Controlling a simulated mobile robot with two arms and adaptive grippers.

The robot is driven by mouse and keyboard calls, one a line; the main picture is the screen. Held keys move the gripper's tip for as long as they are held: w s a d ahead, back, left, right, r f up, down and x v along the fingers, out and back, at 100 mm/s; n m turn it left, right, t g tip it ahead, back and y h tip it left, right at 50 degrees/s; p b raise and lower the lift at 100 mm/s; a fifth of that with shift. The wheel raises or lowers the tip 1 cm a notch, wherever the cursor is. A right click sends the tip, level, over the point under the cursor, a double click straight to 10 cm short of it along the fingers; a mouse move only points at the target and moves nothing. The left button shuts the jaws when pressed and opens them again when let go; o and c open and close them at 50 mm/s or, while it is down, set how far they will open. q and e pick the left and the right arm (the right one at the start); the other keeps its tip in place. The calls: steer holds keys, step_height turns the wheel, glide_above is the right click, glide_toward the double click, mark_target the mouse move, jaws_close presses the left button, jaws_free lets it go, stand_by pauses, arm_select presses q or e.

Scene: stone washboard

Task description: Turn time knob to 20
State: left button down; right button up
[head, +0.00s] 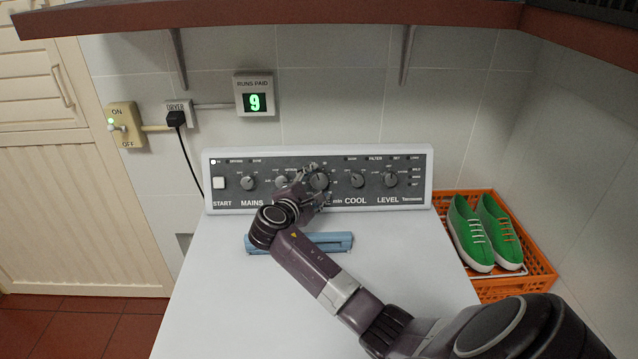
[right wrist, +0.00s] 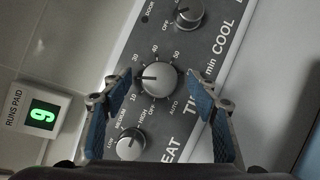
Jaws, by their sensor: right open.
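The TIME knob (head: 318,181) is a round grey dial on the dark control panel, third from the left. The label straight along that line is not readable, close to a fingertip. My right gripper (head: 310,188) is at the panel in front of this knob. In the right wrist view its blue-padded fingers (right wrist: 158,87) are open, one on either side of the knob, with a gap to each. My left gripper is out of view.
The HEAT knob (right wrist: 131,144) is close to the left finger, and the COOL knob (head: 357,180) is to the right. A blue object (head: 337,242) lies on the white top. An orange crate (head: 543,278) with green shoes stands at right. A wall display (head: 255,101) reads 9.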

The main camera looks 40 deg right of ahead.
steer(key=v, duration=1)
steer(key=shift+a, duration=0.3)
steer(key=shift+s, duration=0.1)
